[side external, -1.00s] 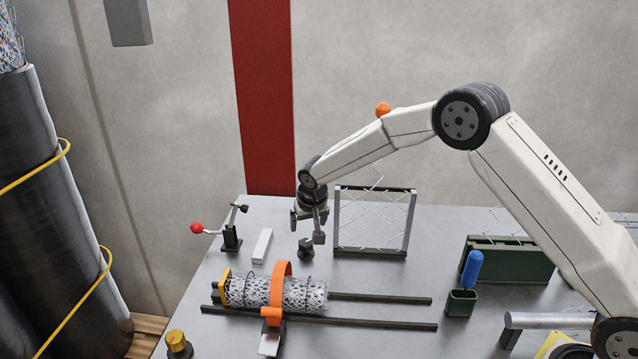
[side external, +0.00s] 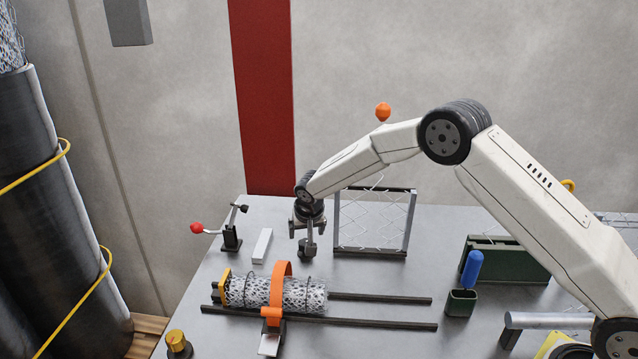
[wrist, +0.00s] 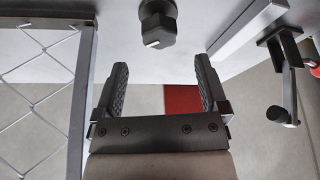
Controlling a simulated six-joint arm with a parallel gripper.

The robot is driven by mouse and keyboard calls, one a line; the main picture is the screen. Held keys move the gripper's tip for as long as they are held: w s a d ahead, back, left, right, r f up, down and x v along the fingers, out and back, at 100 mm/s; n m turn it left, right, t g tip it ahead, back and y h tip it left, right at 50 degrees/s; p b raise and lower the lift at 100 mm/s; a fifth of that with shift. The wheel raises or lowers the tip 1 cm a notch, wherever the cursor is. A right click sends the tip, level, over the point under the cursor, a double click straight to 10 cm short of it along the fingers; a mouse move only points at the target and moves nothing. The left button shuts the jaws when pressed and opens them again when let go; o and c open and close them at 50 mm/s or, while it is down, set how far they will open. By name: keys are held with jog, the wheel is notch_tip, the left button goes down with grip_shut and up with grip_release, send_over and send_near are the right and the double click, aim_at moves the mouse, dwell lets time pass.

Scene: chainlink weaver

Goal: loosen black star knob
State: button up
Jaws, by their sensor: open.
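The black star knob (wrist: 158,20) stands at the top centre of the wrist view, dark and lobed with a small white mark on its near edge. In the side view the knob (side external: 306,256) is low on the table and partly overlapped by my gripper (side external: 303,240). My gripper also shows in the wrist view (wrist: 160,64), where its two ridged fingers are spread apart with nothing between them. The knob lies beyond the fingertips, roughly in line with the gap. I see no contact in the wrist view.
A wire mesh frame (side external: 374,250) stands just right of the gripper. A light grey bar (side external: 262,245) and a red-knobbed lever clamp (side external: 231,238) are to the left. A mesh roll under an orange strap (side external: 277,291) lies on rails in front.

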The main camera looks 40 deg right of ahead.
aim_at(307, 239)
jog(key=shift+x, duration=2.25)
grip_shut()
jog(key=shift+n+y, duration=0.3)
jog(key=shift+n, duration=0.5)
jog(key=shift+d+n+t+y, duration=0.1)
jog(key=shift+n+t+y, duration=0.3)
jog(key=shift+n, duration=1.1)
jog(key=shift+n+g+y, duration=0.3)
jog(key=shift+n+y, duration=0.7)
jog(key=shift+n, duration=1.2)
grip_release()
